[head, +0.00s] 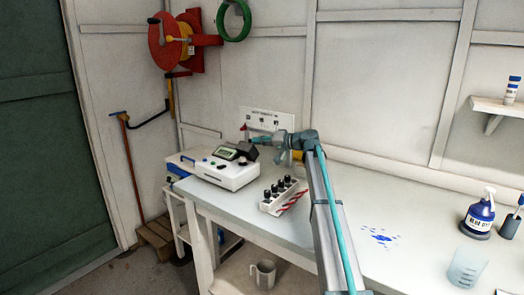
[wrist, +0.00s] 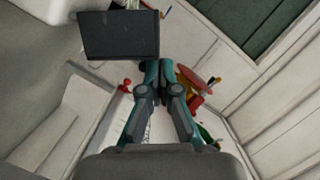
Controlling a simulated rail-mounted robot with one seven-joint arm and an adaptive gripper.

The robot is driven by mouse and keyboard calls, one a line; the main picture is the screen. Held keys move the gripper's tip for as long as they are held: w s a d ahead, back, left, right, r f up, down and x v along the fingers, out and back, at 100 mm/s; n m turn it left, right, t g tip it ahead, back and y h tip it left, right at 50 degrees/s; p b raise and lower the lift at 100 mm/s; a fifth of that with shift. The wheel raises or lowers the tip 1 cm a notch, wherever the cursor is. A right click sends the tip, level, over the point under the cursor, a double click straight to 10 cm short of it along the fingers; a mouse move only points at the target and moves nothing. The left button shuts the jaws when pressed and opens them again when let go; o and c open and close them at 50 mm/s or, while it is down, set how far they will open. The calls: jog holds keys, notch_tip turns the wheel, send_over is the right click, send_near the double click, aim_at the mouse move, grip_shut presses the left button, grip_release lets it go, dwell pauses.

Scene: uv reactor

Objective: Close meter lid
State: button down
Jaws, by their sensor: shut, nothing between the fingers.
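The meter (head: 225,173) is a white box with a green-lit display and dark knobs, on the left end of the bench in the head view. A dark lid (head: 247,151) stands raised at its right rear. A dark square panel in the wrist view (wrist: 120,36) appears to be this lid, just left of the fingertips. My gripper (head: 257,140) is shut and empty, close above and behind the lid. The wrist view shows its fingers together (wrist: 161,72). I cannot tell whether they touch the lid.
A white block with several black-topped bottles (head: 284,192) stands right of the meter, with a red-striped item beside it. A wall panel (head: 266,119) is behind my gripper. A blue spill (head: 381,238), a beaker (head: 467,268) and a spray bottle (head: 480,213) are farther right.

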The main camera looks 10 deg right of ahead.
jog(key=s+a+n+b, duration=0.1)
jog(key=s+n+b, duration=0.1)
jog(key=b, duration=0.1)
jog(key=shift+a+f+n+h, duration=0.3)
jog(key=shift+a+f+h, duration=0.1)
jog(key=shift+s+a+f+n+h+b, duration=0.3)
jog(key=shift+s+a+n+b, duration=0.2)
jog(key=shift+n+b, duration=0.35)
jog(key=s+a+f+n+b, duration=0.1)
jog(key=b, duration=0.1)
jog(key=s+a+n+t+h+b, duration=0.1)
jog(key=n+b, duration=0.1)
jog(key=shift+s+a+f, duration=0.1)
jog(key=shift+a+f, duration=0.05)
jog(key=shift+f, duration=0.2)
jog(key=shift+s+a+f+n+b, duration=0.2)
jog(key=shift+a+f+n+b, duration=0.1)
jog(key=shift+b, duration=0.3)
